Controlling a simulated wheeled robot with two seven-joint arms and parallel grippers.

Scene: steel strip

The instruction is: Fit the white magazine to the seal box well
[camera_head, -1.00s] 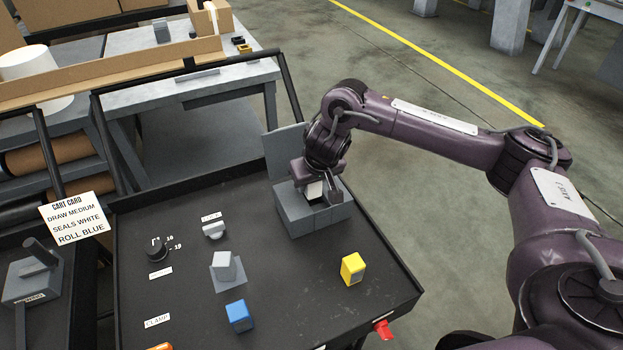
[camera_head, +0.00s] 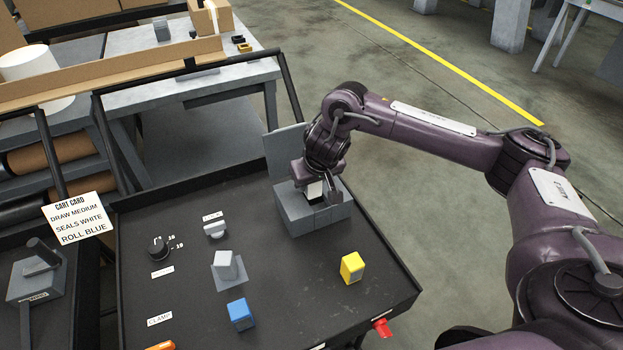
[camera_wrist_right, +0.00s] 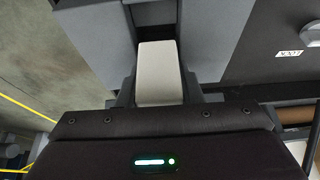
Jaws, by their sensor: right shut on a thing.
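The white magazine (camera_head: 314,189) is between the fingers of my right gripper (camera_head: 322,193), which is shut on it. The wrist view also shows the magazine (camera_wrist_right: 158,75), pale and block-shaped, between the two dark fingers. The seal box (camera_head: 320,217) is a grey box on the cart top with its lid (camera_head: 284,150) standing up at the back. The gripper and magazine are at the box's open top. The magazine's lower end is hidden, so I cannot tell how deep it sits in the well. My left gripper is not in view.
A yellow block (camera_head: 352,268), a blue block (camera_head: 240,315) and a pale grey block (camera_head: 225,265) on a grey pad stand on the black cart top. A dark knob (camera_head: 158,248) and a grey switch (camera_head: 215,229) are left of the box.

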